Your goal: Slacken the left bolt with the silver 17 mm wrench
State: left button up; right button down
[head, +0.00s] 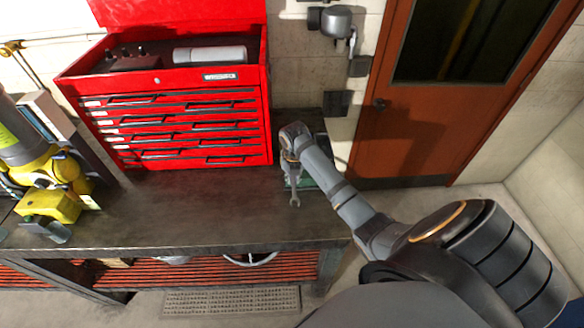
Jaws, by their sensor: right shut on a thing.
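My right gripper (291,169) is shut on a silver wrench (294,196), above the right end of the workbench. The wrench hangs down with its open-ended jaw lowest; its size marking is too small to read. A yellow and grey machine, apparently a motor (62,165), stands at the left edge of the head view. A yellow block (52,205) with a small pale tag (90,202) is at its front. I cannot make out the left bolt. My left gripper is not in view.
A red tool chest (185,125) stands at the back of the dark workbench (200,210). A green object (328,165) lies partly hidden behind my right arm. The bench middle is clear. An orange door (420,140) is at the right.

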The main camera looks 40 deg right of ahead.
jog(key=shift+f, duration=0.1)
dwell(0.3)
jog(key=shift+f, duration=0.4)
dwell(0.4)
jog(key=shift+f, duration=0.2)
dwell(0.3)
jog(key=shift+f, duration=0.55)
